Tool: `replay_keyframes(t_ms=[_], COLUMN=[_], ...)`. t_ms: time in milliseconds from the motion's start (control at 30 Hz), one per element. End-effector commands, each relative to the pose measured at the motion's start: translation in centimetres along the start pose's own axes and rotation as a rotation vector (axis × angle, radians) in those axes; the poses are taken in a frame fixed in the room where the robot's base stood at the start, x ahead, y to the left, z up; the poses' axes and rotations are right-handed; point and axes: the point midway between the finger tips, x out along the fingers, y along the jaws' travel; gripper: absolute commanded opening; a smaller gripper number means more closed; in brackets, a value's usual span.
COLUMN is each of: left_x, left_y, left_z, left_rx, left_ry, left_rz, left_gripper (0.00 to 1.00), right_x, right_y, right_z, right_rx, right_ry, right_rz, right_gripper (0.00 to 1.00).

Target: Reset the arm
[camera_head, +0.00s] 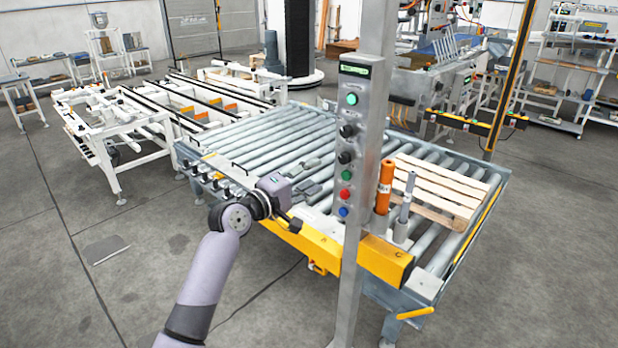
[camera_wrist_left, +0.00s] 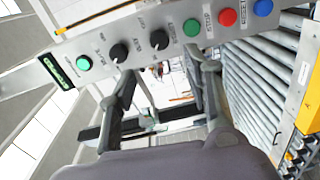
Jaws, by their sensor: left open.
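My left arm comes in from the lower left in the head view. Its gripper (camera_head: 312,175) is over the near part of the roller conveyor, left of the grey control post. In the left wrist view my left gripper (camera_wrist_left: 160,78) has its two fingers spread, with nothing between them. The control panel (camera_wrist_left: 150,40) lies tilted across the top of that view, just beyond the fingertips. It shows green buttons, two black knobs, a red button (camera_wrist_left: 227,17) and a blue button (camera_wrist_left: 263,7). In the head view the panel (camera_head: 350,125) faces the camera. My right gripper is not seen.
The roller conveyor (camera_head: 300,135) has a yellow front rail (camera_head: 385,262). A wooden pallet (camera_head: 440,188) rests on its right side. White frames (camera_head: 120,120) are at left; the floor in front is clear.

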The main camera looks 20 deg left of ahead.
Motion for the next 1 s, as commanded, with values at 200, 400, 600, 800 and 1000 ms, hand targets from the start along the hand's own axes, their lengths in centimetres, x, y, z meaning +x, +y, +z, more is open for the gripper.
replay_keyframes(t_ms=[200, 400, 600, 800, 1000], left_x=[-0.3, -0.3, -0.1, 0.2, -2.1], left_y=[0.0, 0.0, -1.7, -13.2, -28.4], left_z=[0.0, 0.0, 0.0, 0.2, 1.8], left_rx=[0.000, 0.000, 0.008, 0.089, 0.239], left_ry=[-0.001, -0.001, 0.005, 0.038, 0.036], left_rz=[0.000, 0.000, -0.024, -0.191, -0.422], left_gripper=[0.46, 0.46, 0.46, 0.46, 0.46], right_x=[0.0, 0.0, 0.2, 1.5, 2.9], right_y=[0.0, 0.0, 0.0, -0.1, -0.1], right_z=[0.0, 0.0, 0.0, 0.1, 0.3], right_rx=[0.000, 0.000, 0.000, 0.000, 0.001], right_ry=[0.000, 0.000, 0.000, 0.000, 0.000], right_rz=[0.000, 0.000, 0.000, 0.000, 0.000], right_gripper=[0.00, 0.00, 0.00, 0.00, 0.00])
